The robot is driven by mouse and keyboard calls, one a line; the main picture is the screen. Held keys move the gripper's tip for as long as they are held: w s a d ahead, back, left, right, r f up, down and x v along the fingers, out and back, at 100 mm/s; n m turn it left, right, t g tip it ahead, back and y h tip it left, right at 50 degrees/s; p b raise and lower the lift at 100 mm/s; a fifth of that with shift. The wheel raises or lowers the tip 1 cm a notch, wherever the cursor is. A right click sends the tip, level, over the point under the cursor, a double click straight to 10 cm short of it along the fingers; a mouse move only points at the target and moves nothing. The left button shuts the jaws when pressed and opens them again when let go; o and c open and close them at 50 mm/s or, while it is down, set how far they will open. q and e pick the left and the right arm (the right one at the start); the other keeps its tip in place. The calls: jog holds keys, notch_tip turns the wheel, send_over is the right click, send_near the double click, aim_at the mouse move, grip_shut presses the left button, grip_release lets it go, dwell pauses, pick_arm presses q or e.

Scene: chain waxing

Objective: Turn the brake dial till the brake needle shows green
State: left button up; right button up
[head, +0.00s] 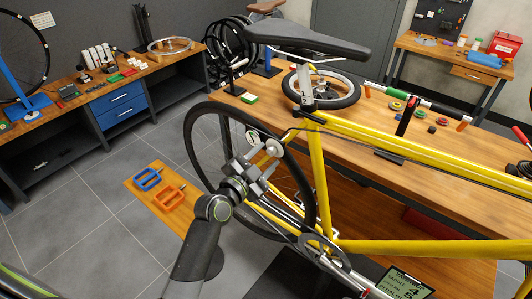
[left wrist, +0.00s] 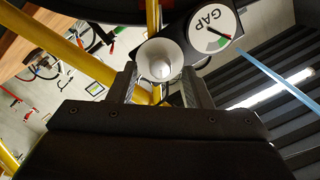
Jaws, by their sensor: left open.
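The brake dial (left wrist: 161,63), a pale round cup-like knob with a raised centre, sits between the fingers of my left gripper (left wrist: 162,88) in the left wrist view. The fingers are open on either side of it; I cannot tell whether they touch it. The white gauge marked GAP (left wrist: 212,30) is beside the dial, with a small green and red part near its edge. The dark needle lies close to the green part, but its exact reading is too small to tell. In the head view my left gripper (head: 258,164) is at the yellow bike's wheel (head: 190,135). My right gripper is not seen.
The yellow frame (head: 318,180) and black saddle (head: 308,39) stand close to my left arm. A wooden bench (head: 460,165) with small parts is behind. Blue pedals (head: 147,180) and orange pedals (head: 168,197) lie on a board at left.

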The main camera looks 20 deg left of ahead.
pick_arm(q)
jog(key=shift+w+d, duration=0.1)
jog(key=shift+w, duration=0.35)
grip_shut()
jog(key=shift+n, duration=0.4)
